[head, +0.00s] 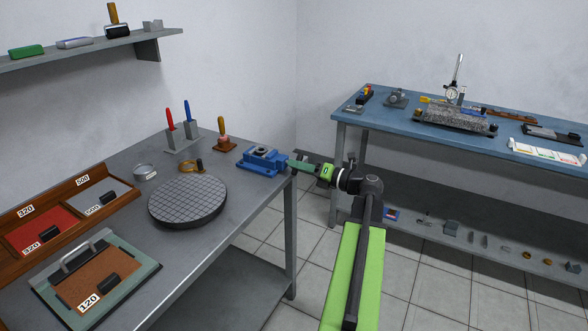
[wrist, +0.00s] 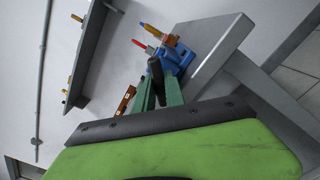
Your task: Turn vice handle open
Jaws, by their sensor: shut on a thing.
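A small blue vice (head: 262,161) stands at the far right corner of the grey workbench. It also shows in the wrist view (wrist: 174,56), beyond my fingertips. My gripper (head: 294,164) reaches in from the right, its green fingers at the vice's right end, where the handle sits. In the wrist view my gripper (wrist: 158,82) has its two green fingers closed on a dark bar, which appears to be the vice handle (wrist: 156,72). The handle is mostly hidden by the fingers in the head view.
The workbench (head: 243,202) also holds a round gridded plate (head: 187,202), a rack with red and blue tools (head: 182,139), and trays of numbered pads at left. A blue-topped table (head: 390,118) stands at the right. Tiled floor lies between them.

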